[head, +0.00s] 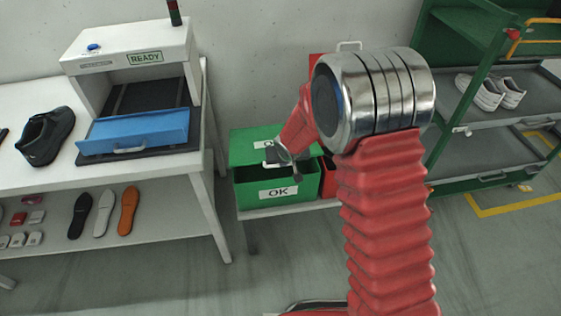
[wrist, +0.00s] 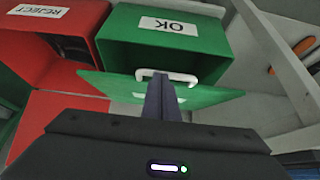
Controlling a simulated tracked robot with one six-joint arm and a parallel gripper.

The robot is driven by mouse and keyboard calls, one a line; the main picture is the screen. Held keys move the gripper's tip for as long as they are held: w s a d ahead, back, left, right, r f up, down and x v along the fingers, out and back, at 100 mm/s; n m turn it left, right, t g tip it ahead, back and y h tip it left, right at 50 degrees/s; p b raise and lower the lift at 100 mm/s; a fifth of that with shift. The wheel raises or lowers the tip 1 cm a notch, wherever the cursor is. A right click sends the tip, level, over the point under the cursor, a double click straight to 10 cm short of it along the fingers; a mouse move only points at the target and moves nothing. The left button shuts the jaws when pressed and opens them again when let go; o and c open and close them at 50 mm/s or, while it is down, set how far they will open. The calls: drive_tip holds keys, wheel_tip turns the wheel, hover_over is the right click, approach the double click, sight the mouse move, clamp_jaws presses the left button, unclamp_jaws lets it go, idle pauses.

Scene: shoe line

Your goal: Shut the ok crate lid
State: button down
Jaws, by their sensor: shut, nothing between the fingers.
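The green OK crate (head: 245,190) stands on a low stand in the head view, its OK label facing me. Its green lid (head: 242,147) is raised at an angle, and the dark interior shows below its front edge. My gripper (head: 279,160) is at the lid near its pale handle, partly covering the lid's label. In the wrist view the lid (wrist: 110,86) lies across in front of the crate (wrist: 212,35). The white handle (wrist: 185,77) is right at the tips of my shut fingers (wrist: 161,82). I cannot tell whether they touch it. The fingers hide part of the lid's label.
The red REJECT crate (wrist: 75,25) stands beside the OK crate, its red lid (wrist: 60,103) open. A white bench (head: 205,165) with a blue-flapped machine (head: 150,127) is to the left. A green shelf rack (head: 470,188) with white shoes (head: 483,92) is at right.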

drive_tip(key=shift+s+a, duration=0.1)
drive_tip(key=shift+a, duration=0.15)
drive_tip(key=shift+r, duration=0.2)
